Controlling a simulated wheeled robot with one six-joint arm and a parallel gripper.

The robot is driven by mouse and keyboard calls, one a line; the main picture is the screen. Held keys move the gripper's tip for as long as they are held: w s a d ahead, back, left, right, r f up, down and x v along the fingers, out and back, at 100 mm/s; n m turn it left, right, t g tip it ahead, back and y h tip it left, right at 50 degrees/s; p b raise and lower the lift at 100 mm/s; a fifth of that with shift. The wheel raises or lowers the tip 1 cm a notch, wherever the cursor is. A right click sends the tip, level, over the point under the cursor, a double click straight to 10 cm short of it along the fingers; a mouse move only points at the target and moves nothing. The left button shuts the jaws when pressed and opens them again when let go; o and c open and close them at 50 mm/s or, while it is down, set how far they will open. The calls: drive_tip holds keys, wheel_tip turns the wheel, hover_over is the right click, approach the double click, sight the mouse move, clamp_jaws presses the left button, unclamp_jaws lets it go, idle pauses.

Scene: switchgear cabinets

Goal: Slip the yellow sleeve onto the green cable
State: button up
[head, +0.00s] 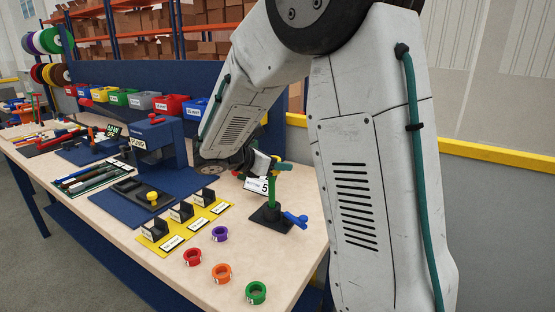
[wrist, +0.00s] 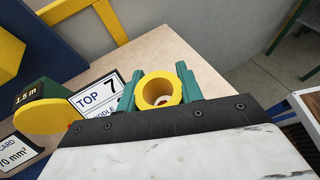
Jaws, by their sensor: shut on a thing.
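My gripper (wrist: 160,90) has teal fingers shut on the yellow sleeve (wrist: 146,92), a short ring. I look into its hole in the wrist view; something pale and reddish shows inside, too small to name. In the head view the green cable (head: 271,191) stands upright from a black base with a blue handle (head: 295,219).
Red (head: 192,257), orange (head: 222,273), purple (head: 220,234) and green (head: 256,292) rings lie on the bench's near end. A yellow board with black holders (head: 186,225) and a blue press (head: 158,140) stand left of the cable. A sign marked TOP 7 (wrist: 97,97) is close to my gripper.

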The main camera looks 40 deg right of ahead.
drive_tip(key=shift+f, duration=1.3)
drive_tip(key=shift+c, duration=0.8)
drive_tip(key=o, duration=1.2)
drive_tip(key=v, duration=0.7)
drive_tip(key=shift+a, duration=0.4)
drive_tip(key=shift+r, duration=0.15)
